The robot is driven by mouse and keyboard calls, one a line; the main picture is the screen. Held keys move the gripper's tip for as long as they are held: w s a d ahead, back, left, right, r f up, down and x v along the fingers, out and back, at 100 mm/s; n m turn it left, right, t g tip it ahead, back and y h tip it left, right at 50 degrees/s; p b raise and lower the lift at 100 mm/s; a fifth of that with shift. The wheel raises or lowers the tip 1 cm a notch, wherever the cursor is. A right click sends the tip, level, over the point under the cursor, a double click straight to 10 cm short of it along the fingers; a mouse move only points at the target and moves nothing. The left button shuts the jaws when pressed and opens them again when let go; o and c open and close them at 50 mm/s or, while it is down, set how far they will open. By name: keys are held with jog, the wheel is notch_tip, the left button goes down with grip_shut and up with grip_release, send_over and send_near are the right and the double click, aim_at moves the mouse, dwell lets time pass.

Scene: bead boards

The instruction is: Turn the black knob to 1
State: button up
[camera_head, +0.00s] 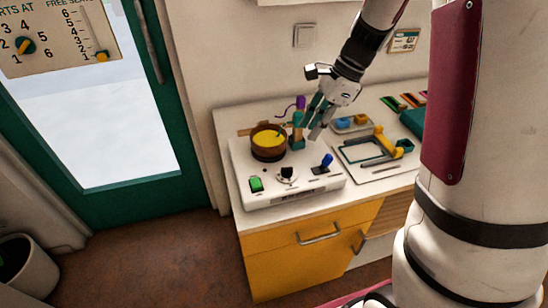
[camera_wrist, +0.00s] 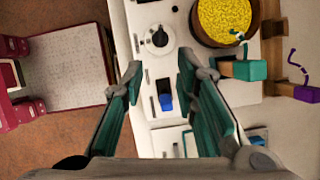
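The black knob (camera_head: 287,173) sits on a white round dial at the front of the white machine (camera_head: 312,190). In the wrist view the knob (camera_wrist: 160,39) is at the top, beyond and between my fingertips. The scale marks are too small to read, so I cannot tell its setting. My gripper (camera_head: 316,122) is above the back right of the machine, apart from the knob. In the wrist view my gripper (camera_wrist: 159,66) has its two teal fingers spread with nothing between their tips.
On the machine are a brown bowl of yellow beads (camera_head: 268,141), a blue lever (camera_head: 327,160) and a green switch (camera_head: 256,184). A tray (camera_head: 357,157) with a yellow-handled tool lies right.

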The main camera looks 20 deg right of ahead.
aim_at(287, 168)
jog(key=b+x, duration=0.1)
jog(key=x, duration=1.3)
jog(key=shift+c, duration=0.4)
grip_shut()
